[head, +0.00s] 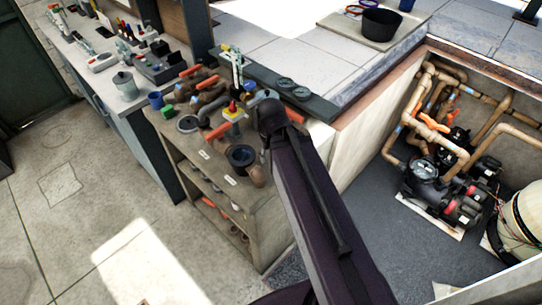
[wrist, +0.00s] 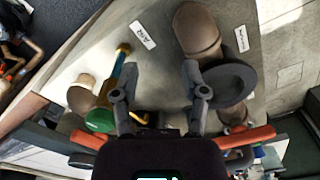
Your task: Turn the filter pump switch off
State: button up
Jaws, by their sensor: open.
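My gripper (wrist: 160,92) shows in the wrist view with its two fingers spread apart and nothing between them. It is over a workbench shelf top of pipe fittings. In the head view my arm reaches to that bench, and its fingers cannot be made out there. The pool pumps (head: 425,172) stand in the pit at the right of the head view, well away from my gripper. They are black with red parts and join tan pipes (head: 408,125). I cannot make out the filter pump switch in either view.
The bench (head: 215,160) holds crowded fittings and orange-handled tools. In the wrist view a brown fitting (wrist: 197,28), a black disc (wrist: 230,84) and a green part (wrist: 100,120) lie near the fingers. A pale tank (head: 522,218) stands beside the pumps. The pit floor (head: 375,225) has clear room.

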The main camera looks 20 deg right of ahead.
notch_tip(320, 180, up, 17)
jog(key=m+p, duration=0.3)
jog(key=p, duration=1.4)
send_over(232, 103)
jog(key=shift+s+f, duration=0.1)
jog(key=shift+f, duration=0.2)
notch_tip(232, 103, down, 13)
jog(key=b, duration=1.4)
jog(key=shift+f, duration=0.2)
grip_shut()
